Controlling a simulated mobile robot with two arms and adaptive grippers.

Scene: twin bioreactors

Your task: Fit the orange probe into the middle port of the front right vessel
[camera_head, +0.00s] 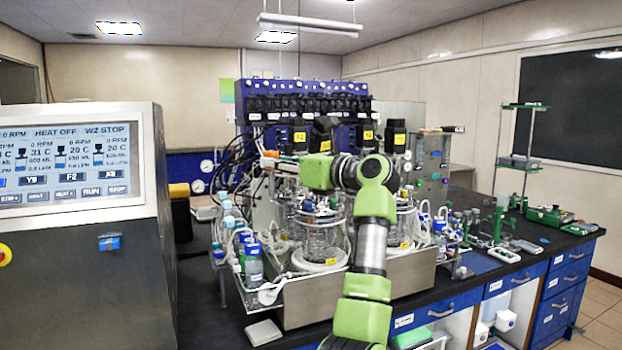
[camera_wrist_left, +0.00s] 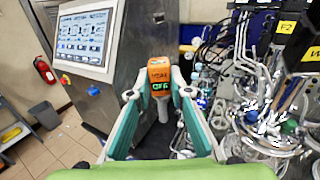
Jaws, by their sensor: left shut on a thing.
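My left gripper (camera_wrist_left: 159,93) is shut on the orange probe (camera_wrist_left: 159,72) in the left wrist view. The probe has an orange head with green digits and a pale lower part that hangs between the fingertips. In the head view the gripper (camera_head: 272,164) is small, with the orange probe (camera_head: 270,154) at its tip, above and left of the front glass vessel (camera_head: 322,238). Another glass vessel (camera_head: 405,228) stands to the right, partly behind my arm. I cannot make out the middle port. My right gripper is not in view.
A control cabinet with a screen (camera_head: 65,160) stands at the left. Tubes, cables and blue-capped bottles (camera_head: 252,262) crowd the vessels. A blue pump rack (camera_head: 300,105) rises behind. Green stands (camera_head: 497,218) are on the bench at right.

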